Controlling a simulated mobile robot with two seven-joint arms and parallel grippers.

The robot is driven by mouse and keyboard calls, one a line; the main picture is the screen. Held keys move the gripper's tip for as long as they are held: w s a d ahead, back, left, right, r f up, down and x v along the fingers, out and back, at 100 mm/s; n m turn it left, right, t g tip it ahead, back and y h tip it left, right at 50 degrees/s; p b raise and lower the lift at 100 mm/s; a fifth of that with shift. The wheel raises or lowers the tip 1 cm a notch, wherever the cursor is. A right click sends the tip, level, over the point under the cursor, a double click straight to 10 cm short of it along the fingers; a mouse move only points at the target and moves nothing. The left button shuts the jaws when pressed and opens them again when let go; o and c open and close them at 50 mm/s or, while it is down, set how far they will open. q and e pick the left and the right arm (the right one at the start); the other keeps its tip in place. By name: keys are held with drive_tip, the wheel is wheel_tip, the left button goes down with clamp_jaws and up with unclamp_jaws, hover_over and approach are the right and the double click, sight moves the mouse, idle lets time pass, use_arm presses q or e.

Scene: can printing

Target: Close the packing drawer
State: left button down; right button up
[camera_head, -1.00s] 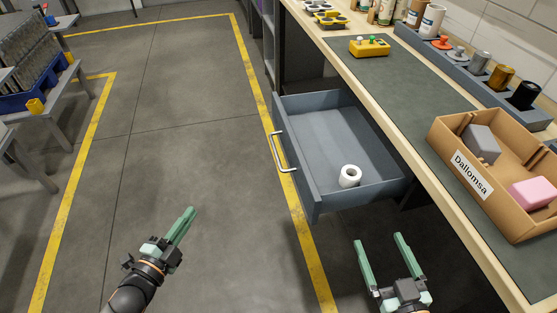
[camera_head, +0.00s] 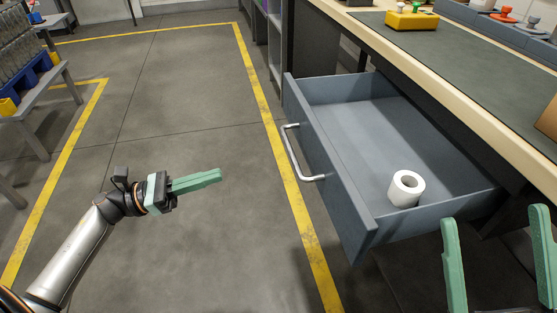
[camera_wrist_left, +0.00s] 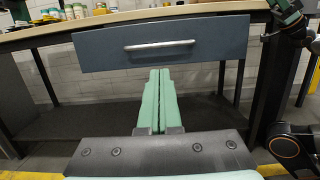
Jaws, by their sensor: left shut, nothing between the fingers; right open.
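The packing drawer (camera_head: 335,172) is grey-blue and stands pulled out from the workbench, with a white roll (camera_head: 406,188) inside near its front right corner. Its silver bar handle (camera_head: 297,155) is on the front panel. In the left wrist view the drawer front (camera_wrist_left: 160,59) and handle (camera_wrist_left: 160,45) lie ahead, above the fingertips. My left gripper (camera_head: 220,174) is shut and empty, apart from the drawer, to the left of the handle and pointing toward it. My right gripper (camera_head: 495,215) is open and empty, at the lower right beside the drawer's near side.
The workbench (camera_head: 440,68) runs along the right with a yellow holder (camera_head: 411,20) on top. A cardboard box (camera_head: 548,120) shows at the right edge. Open floor with yellow lines (camera_head: 275,140) lies left of the drawer. A bench with blue trays (camera_head: 40,85) stands far left.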

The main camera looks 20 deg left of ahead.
use_arm(q)
drive_tip(key=x, duration=1.3)
drive_tip(key=shift+w+d+b, duration=0.15)
drive_tip(key=shift+d+b, duration=0.05)
drive_tip(key=shift+b, duration=0.1)
use_arm(e)
drive_tip(key=shift+f, duration=0.4)
